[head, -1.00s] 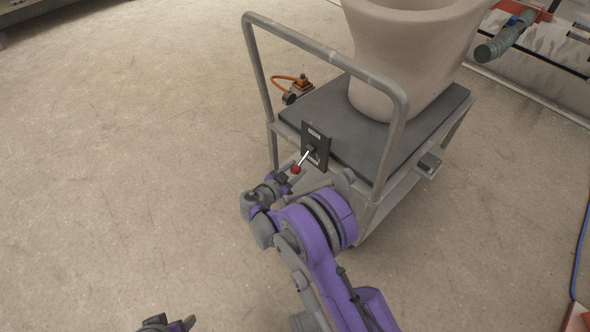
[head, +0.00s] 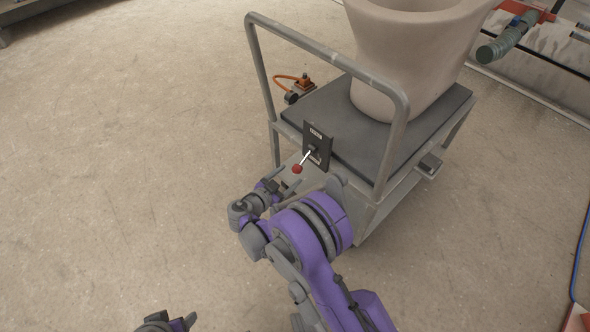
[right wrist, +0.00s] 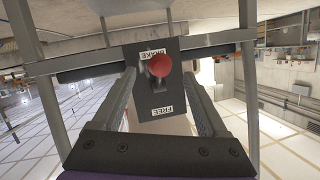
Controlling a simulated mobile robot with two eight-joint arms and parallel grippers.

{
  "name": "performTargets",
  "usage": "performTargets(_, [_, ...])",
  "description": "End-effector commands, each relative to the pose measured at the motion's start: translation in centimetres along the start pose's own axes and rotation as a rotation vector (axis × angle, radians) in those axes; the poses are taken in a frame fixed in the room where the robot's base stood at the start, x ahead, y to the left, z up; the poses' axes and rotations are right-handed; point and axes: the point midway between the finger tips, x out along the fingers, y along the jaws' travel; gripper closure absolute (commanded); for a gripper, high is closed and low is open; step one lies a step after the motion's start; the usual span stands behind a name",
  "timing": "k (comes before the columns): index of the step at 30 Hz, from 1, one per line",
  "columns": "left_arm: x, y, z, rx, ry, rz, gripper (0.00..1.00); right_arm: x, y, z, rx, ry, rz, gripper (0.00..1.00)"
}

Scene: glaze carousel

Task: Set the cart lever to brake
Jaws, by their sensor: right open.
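The cart lever (head: 307,158) is a short metal rod with a red knob (head: 297,169), on a black plate (head: 321,139) at the cart's handle end. In the right wrist view the knob (right wrist: 158,65) shows between the BRAKE label (right wrist: 153,52) and the FREE label (right wrist: 162,111), nearer BRAKE; both labels appear upside down. My right gripper (head: 285,182) is open and empty, a little below and left of the knob in the head view. In the wrist view its fingers appear either side of the knob, which looks beyond them. My left gripper (head: 172,323) is partly cut off at the bottom edge.
The grey cart (head: 381,186) has a tubular handle (head: 330,58) rising over the lever. A large beige pot (head: 408,60) stands on its deck. An orange-and-grey device (head: 299,88) with an orange hose sits by the handle. The floor to the left is clear.

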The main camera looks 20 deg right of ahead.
Motion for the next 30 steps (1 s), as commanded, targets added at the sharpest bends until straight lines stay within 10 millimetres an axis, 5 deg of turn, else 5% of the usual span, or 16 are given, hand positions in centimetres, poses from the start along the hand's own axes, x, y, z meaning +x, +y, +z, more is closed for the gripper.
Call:
performTargets(9, [-0.9, 0.0, -0.2, 0.0, 0.001, 0.0, 0.33, -4.8, 0.0, -0.1, -0.001, 0.0, -0.001, 0.24])
performTargets(30, [-0.9, 0.0, -0.2, 0.0, 0.001, 0.0, 0.33, -5.0, 0.2, -0.4, -0.017, -0.013, 0.007, 0.24])
